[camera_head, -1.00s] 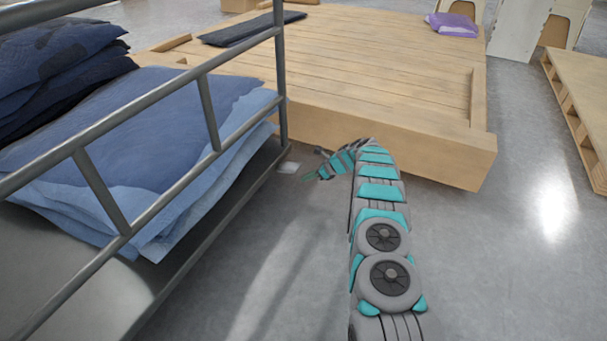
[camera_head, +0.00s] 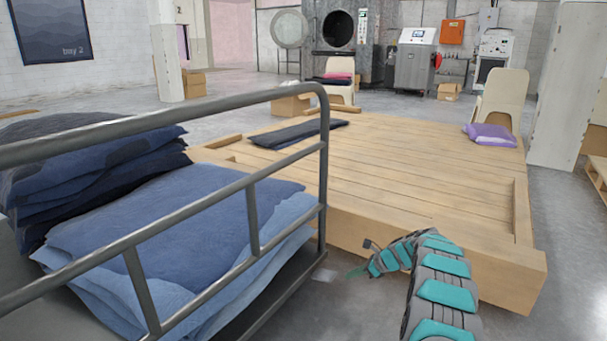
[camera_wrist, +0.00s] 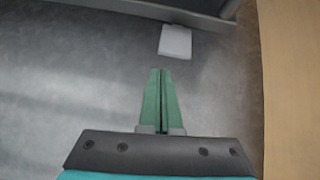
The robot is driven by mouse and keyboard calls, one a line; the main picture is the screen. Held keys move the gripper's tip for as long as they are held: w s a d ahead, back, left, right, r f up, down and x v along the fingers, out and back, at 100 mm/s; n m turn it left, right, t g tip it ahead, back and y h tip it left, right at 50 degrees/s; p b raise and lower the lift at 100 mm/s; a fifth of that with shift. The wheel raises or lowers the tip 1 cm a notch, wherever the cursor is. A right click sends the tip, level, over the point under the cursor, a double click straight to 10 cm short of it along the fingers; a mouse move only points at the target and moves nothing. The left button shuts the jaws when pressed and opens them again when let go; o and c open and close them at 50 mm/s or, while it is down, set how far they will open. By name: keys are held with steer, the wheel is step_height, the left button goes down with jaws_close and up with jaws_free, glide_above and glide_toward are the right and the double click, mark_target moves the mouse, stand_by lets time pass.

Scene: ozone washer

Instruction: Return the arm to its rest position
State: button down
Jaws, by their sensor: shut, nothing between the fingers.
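My arm (camera_head: 441,284) rises from the lower right of the head view and bends left in front of the wooden platform. My gripper (camera_head: 355,272) is at its end, low between the cart's corner and the platform's near side. In the wrist view my gripper (camera_wrist: 160,72) points over bare grey floor. Its two green fingers lie together with nothing between them.
A metal-railed cart (camera_head: 250,215) with stacked folded denim (camera_head: 170,215) stands close on the left. The low wooden platform (camera_head: 400,165) lies ahead. A small white piece (camera_wrist: 175,41) lies on the floor beyond my fingertips.

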steer(key=s+a+r+n+g+p, duration=0.15)
steer(key=s+a+r+n, duration=0.25)
steer(key=s+r, duration=0.4)
steer(key=s+a+r+n+g+h+p, duration=0.15)
steer(key=s+a+r+n, duration=0.25)
steer(key=s+r, duration=0.45)
steer(key=s+a+r+n+g+p, duration=0.1)
steer(key=s+a+r+n+p, duration=0.1)
steer(key=s+a+r+n, duration=0.45)
steer(key=s+d+r+n+g+h+p, duration=0.1)
steer(key=s+d+r+n+h, duration=0.1)
steer(key=s, duration=1.1)
steer(key=s+d+r+n+h+p, duration=0.2)
steer(key=s+d+r+n, duration=0.2)
steer(key=s, duration=0.9)
steer(key=s+d+r+n+g+h+p, duration=0.1)
steer(key=s+d+r+n+h+p, duration=0.1)
steer(key=s, duration=1.2)
steer(key=shift+d+r+n+g, duration=0.3)
steer(key=shift+d+r+n, duration=0.45)
steer(key=shift+d+r, duration=0.25)
steer(key=shift+a, duration=0.1)
